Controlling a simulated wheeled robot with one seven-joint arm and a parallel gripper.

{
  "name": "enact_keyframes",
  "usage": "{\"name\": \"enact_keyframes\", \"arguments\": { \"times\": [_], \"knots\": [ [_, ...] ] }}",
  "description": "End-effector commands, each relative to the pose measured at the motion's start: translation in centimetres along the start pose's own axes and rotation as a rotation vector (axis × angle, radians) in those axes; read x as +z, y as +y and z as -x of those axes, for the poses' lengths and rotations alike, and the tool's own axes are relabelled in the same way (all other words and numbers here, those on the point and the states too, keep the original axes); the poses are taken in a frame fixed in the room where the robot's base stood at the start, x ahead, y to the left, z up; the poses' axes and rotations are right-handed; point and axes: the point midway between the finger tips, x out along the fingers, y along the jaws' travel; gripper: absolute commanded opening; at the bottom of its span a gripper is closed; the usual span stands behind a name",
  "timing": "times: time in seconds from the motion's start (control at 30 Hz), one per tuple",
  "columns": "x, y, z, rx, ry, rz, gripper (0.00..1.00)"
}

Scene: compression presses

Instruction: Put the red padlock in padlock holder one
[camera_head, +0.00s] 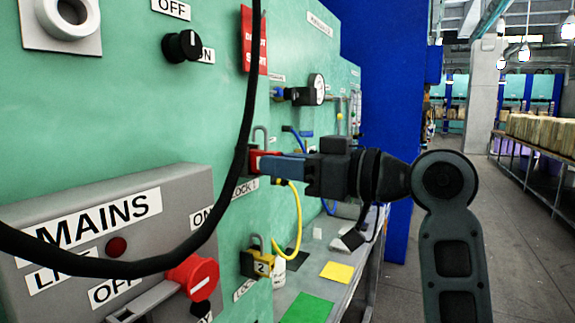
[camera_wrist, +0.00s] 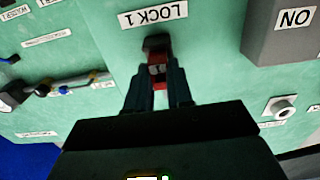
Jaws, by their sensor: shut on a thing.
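The red padlock (camera_head: 255,159) is at the green panel beside the LOCK 1 label (camera_head: 244,188), its grey shackle pointing up. My gripper (camera_head: 272,163) is shut on its body from the right. In the wrist view, the red padlock (camera_wrist: 155,58) sits between my fingertips (camera_wrist: 160,75), against the dark padlock holder one (camera_wrist: 157,42) near the upside-down LOCK 1 label (camera_wrist: 153,15). My fingers hide part of the padlock, and I cannot tell whether it is fully seated.
A yellow padlock (camera_head: 262,263) marked 2 hangs below. A grey MAINS box (camera_head: 170,215) with a red switch (camera_head: 193,277) stands at the left. A black cable (camera_head: 235,180) crosses the near view. A yellow hose (camera_head: 297,220) hangs beside the padlocks. A grey shelf (camera_head: 320,262) lies below.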

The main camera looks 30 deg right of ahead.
Motion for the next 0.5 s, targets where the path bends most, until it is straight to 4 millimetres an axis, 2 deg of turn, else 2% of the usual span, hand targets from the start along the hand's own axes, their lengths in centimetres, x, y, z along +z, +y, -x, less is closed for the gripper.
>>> {"name": "enact_keyframes", "arguments": {
  "times": [0.5],
  "knots": [
    [-0.1,0.0,-1.2,0.000,0.001,0.001,0.00]
  ]
}}
